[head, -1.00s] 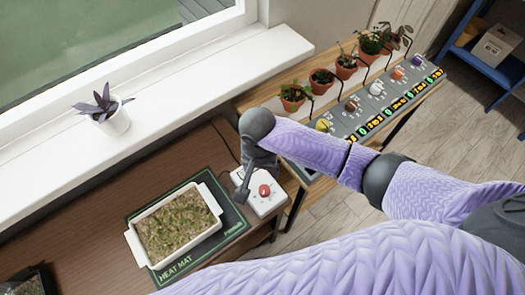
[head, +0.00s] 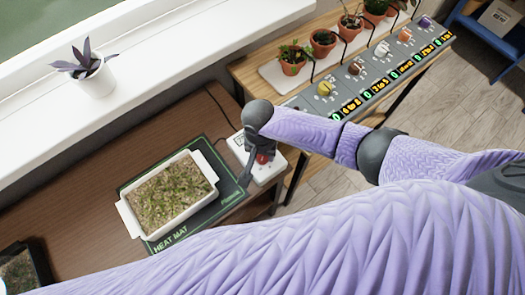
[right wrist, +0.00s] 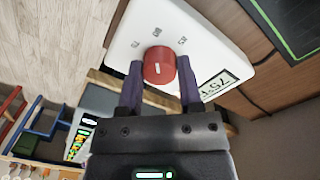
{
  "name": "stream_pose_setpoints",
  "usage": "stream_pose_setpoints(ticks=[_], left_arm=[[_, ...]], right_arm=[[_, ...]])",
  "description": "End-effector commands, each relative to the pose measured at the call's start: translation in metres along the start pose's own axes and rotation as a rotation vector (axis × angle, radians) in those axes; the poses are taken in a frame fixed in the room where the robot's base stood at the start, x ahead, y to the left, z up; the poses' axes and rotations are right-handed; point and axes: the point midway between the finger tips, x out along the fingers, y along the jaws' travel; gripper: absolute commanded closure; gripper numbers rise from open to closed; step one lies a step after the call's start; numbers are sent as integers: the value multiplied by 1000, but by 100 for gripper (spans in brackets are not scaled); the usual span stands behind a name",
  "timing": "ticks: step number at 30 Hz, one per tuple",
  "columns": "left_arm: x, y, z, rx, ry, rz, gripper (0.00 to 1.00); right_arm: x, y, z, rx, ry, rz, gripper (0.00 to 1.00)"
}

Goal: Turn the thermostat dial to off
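The thermostat (head: 243,140) is a small white box with a red round dial (head: 262,158) at the right end of the brown table. In the right wrist view the dial (right wrist: 159,66) has a white mark, which lines up roughly with the middle of three small labels, too small to read surely. A display (right wrist: 219,84) on the white box reads about 75. My right gripper (head: 256,162) is at the dial and partly covers it in the head view. In the wrist view its two fingers (right wrist: 160,76) flank the dial closely, with no clear gap. My left gripper is out of view.
A white tray of seedlings (head: 127,217) sits on a dark heat mat (head: 226,190), left of the thermostat. A potted purple plant (head: 96,78) stands on the windowsill. A grey panel (head: 320,103) with several knobs and potted plants lies behind, on a wooden bench.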

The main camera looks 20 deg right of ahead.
Motion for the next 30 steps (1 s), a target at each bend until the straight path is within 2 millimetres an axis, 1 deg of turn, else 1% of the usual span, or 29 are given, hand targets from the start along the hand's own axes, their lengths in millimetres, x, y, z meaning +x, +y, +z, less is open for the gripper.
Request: stream_pose_setpoints(ticks=[1,4,5,11,17,23,30], left_arm=[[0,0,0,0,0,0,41],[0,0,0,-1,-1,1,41],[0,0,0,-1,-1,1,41],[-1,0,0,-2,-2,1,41],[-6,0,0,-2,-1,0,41],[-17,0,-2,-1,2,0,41],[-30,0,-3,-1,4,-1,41]], right_arm=[[0,0,0,0,0,0,76],[0,0,0,0,0,0,98],[0,0,0,0,0,0,100],[0,0,0,-6,0,1,100],[-1,0,0,-67,2,1,100],[-2,1,1,-210,7,1,100],[-2,1,1,-437,15,2,100]])
